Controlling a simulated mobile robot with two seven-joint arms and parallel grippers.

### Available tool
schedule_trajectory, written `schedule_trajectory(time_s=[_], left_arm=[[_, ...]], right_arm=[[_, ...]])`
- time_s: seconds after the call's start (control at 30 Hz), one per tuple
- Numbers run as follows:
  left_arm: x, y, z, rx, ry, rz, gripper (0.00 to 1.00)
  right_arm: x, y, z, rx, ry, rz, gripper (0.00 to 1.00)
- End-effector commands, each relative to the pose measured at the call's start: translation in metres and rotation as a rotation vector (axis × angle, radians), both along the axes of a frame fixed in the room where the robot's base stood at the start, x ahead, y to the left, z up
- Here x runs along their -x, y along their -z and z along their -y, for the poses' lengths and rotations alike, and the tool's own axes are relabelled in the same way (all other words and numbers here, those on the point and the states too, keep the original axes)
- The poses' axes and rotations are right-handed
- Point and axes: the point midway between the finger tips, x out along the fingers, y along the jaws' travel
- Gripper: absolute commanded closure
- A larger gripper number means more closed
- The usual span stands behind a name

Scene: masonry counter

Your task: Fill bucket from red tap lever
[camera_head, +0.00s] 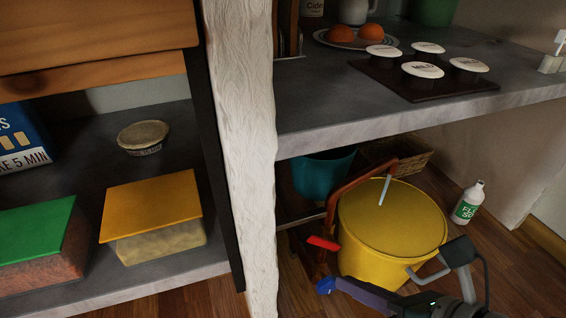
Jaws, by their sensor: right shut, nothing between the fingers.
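A yellow bucket (378,262) stands upright on the wooden floor under the counter. A reddish-brown tap pipe (340,191) rises at its left and arches over its rim. A thin pale streak (385,190) runs from the spout end down into the bucket; it looks like water. The red tap lever (323,243) sticks out left of the bucket, and a blue lever end (325,286) shows lower down. My right gripper (417,273) is shut and empty at the bucket's lower right, apart from the red lever. My left gripper is not in view.
A teal bucket (322,174) and a wicker basket (409,158) stand behind. A white-and-green bottle (468,203) stands at the right. A rough white post (243,150) and the grey counter (320,105) bound the space. Boxes with green and orange lids fill the left shelf.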

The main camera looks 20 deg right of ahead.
Motion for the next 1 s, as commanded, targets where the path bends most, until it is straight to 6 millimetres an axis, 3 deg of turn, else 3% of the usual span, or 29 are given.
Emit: schedule_trajectory(time_s=[0.17, 0.3, 0.43, 0.6, 0.7, 0.83, 0.87, 1.0], left_arm=[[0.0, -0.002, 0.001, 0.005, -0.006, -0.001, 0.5], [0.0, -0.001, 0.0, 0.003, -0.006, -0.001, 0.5], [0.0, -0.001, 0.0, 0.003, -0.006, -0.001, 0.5], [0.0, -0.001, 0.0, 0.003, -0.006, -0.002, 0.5], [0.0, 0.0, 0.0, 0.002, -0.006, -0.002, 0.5], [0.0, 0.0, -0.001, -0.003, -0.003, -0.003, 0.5], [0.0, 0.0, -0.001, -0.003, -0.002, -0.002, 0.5], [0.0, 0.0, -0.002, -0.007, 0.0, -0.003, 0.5]], right_arm=[[-0.001, 0.0, 0.027, -0.138, 0.192, -0.074, 1.0], [-0.002, 0.006, 0.076, -0.48, 0.621, -0.235, 1.0], [0.006, 0.01, 0.109, -0.908, 1.071, -0.41, 1.0], [0.012, -0.002, 0.119, -1.516, 1.554, -0.668, 1.0], [0.009, -0.022, 0.114, -1.863, 1.746, -0.851, 1.0], [0.0, -0.056, 0.107, -2.215, 1.869, -1.098, 1.0], [-0.002, -0.063, 0.106, 2.237, -1.851, 1.131, 1.0], [-0.009, -0.086, 0.103, 2.122, -1.65, 1.144, 1.0]])
